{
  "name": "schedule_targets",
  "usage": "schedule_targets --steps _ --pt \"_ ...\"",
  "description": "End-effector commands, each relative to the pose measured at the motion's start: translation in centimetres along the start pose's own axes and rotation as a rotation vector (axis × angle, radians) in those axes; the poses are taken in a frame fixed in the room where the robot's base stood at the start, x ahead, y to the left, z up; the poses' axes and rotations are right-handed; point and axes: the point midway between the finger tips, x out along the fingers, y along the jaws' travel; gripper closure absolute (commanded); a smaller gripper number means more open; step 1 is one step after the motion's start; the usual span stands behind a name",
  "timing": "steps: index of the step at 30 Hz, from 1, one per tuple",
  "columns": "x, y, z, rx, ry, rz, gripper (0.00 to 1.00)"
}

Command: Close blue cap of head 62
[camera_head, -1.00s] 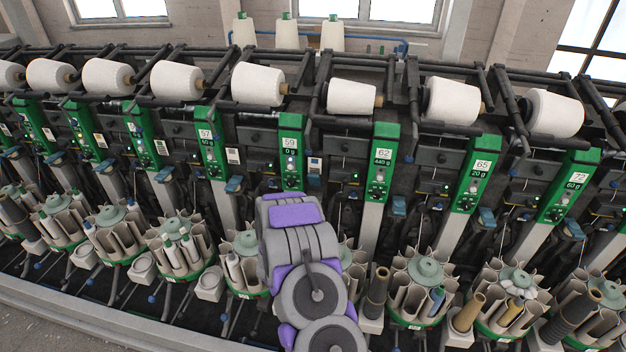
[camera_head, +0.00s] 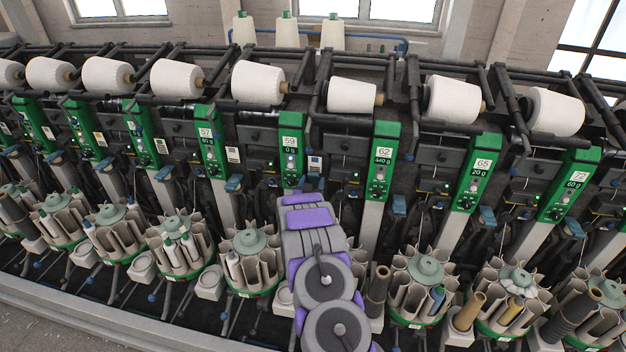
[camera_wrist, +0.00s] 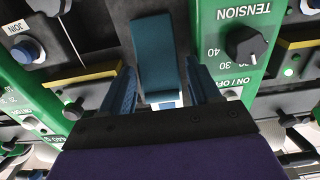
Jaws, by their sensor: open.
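In the head view my arm covers the area between heads 59 and 62, and the cap there is mostly hidden.
A green panel with a black TENSION knob (camera_wrist: 245,45) stands close at the right of the fingers. Head 59 (camera_head: 290,150) and head 65 (camera_head: 478,175) flank head 62. Round bobbin magazines (camera_head: 425,282) stand below. White yarn packages (camera_head: 352,96) sit above.

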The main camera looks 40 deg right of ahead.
Motion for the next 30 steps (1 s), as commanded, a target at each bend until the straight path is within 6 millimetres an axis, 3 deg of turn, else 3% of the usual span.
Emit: schedule_targets --steps 9,20,30 --pt "2.3 0.0 -0.1 0.001 0.003 0.0 0.38" --pt "2.4 -0.1 -0.2 -0.001 0.003 -0.001 0.39" --pt "2.5 -0.1 -0.1 0.0 0.001 -0.001 0.72"
